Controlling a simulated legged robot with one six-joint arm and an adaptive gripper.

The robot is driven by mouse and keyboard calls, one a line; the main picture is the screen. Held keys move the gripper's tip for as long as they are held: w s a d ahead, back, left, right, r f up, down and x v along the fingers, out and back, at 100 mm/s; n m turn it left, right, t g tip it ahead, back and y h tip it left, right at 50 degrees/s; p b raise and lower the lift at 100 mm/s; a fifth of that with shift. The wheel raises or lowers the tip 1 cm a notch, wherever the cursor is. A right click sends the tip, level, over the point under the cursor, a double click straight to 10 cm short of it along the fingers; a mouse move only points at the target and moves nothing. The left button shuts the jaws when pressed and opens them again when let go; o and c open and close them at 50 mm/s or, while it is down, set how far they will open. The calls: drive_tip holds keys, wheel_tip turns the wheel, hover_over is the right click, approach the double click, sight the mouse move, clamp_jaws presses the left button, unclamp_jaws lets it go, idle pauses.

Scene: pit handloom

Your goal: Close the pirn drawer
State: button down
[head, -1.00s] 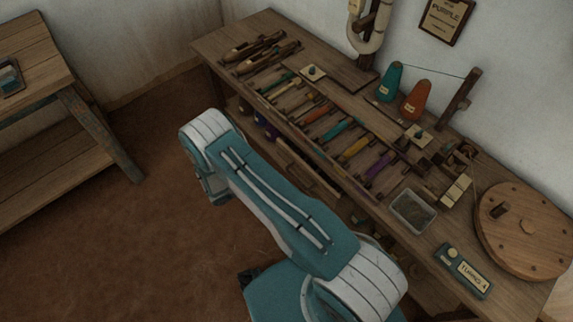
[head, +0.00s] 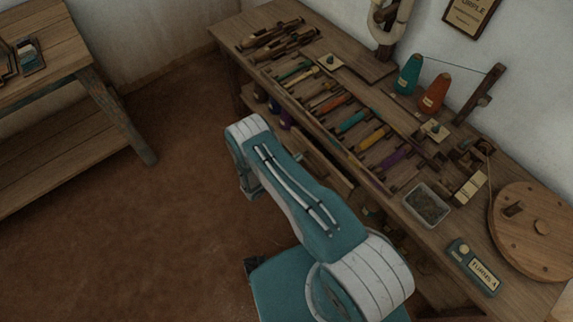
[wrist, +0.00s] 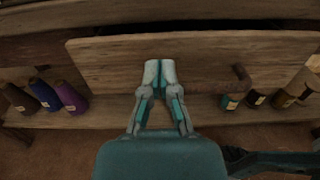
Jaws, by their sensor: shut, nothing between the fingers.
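The pirn drawer's plain wooden front (head: 322,162) stands out a little from under the front edge of the loom bench in the head view. In the wrist view the drawer front (wrist: 215,58) spans the picture, with a dark gap above it and a small peg-like knob (wrist: 240,76) at its lower right. My gripper (wrist: 160,68) is shut and empty, its fingertips at the middle of the drawer front. I cannot tell whether they touch it. In the head view my arm hides the gripper. The drawer's inside is not visible.
The bench top (head: 380,78) carries a row of coloured pirns, shuttles, two cones (head: 434,95), a tray (head: 427,206) and a round wooden wheel (head: 537,228). Spools stand on a lower shelf, left (wrist: 72,98) and right (wrist: 256,99). A side table (head: 50,70) is left; the floor between is clear.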

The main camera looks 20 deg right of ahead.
sight(311, 149)
drive_tip(key=shift+x, duration=2.2)
